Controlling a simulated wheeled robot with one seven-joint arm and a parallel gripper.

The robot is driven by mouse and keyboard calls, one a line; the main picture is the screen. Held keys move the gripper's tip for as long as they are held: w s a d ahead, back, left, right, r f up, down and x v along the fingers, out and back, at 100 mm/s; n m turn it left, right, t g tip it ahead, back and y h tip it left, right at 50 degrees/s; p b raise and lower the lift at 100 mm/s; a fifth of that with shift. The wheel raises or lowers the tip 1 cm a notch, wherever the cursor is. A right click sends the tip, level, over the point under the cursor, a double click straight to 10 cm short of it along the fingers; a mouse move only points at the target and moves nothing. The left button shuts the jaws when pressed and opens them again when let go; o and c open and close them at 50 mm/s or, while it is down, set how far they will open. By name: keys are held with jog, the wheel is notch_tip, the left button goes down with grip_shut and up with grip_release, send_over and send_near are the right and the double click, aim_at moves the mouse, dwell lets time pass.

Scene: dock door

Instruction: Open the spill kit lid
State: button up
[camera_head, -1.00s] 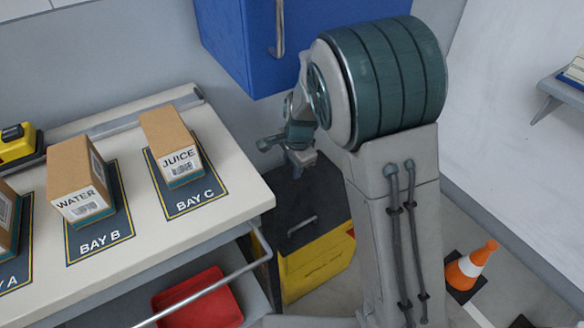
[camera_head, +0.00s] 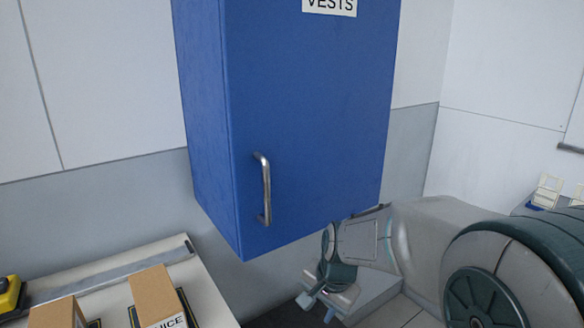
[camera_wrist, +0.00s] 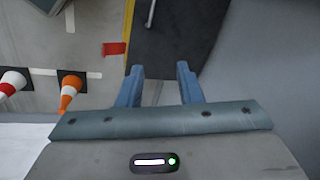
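The dark spill kit lid (camera_wrist: 190,35) shows in the wrist view, with its bar handle (camera_wrist: 150,14) near the top edge and a thin yellow edge on its left. In the head view only a dark sliver of the lid (camera_head: 284,315) shows at the bottom; the yellow body is out of that frame. My gripper (camera_wrist: 158,86) is open and empty, its two blue fingers apart, above the lid and short of the handle in the picture. In the head view my gripper (camera_head: 318,303) hangs below the blue cabinet, and contact with the lid cannot be seen.
A blue wall cabinet (camera_head: 300,110) marked VESTS, with a metal handle (camera_head: 264,188), hangs close above my wrist. A bench (camera_head: 208,295) with cartons (camera_head: 156,292) stands at left. Orange-and-white cones (camera_wrist: 70,92) stand on the floor at left in the wrist view.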

jog(key=s+d+r+n+h+p, duration=0.1)
jog(key=s+d+r+n+p, duration=0.1)
jog(key=s, duration=0.5)
jog(key=s+d+r+n+p, duration=0.2)
jog(key=s+d+r+n, duration=0.3)
jog(key=s+d+r, duration=0.1)
jog(key=shift+s+d+r+t+h, duration=0.3)
jog(key=shift+s+d+r+h, duration=0.1)
jog(key=shift+s+r, duration=0.6)
jog(key=shift+a+f, duration=0.1)
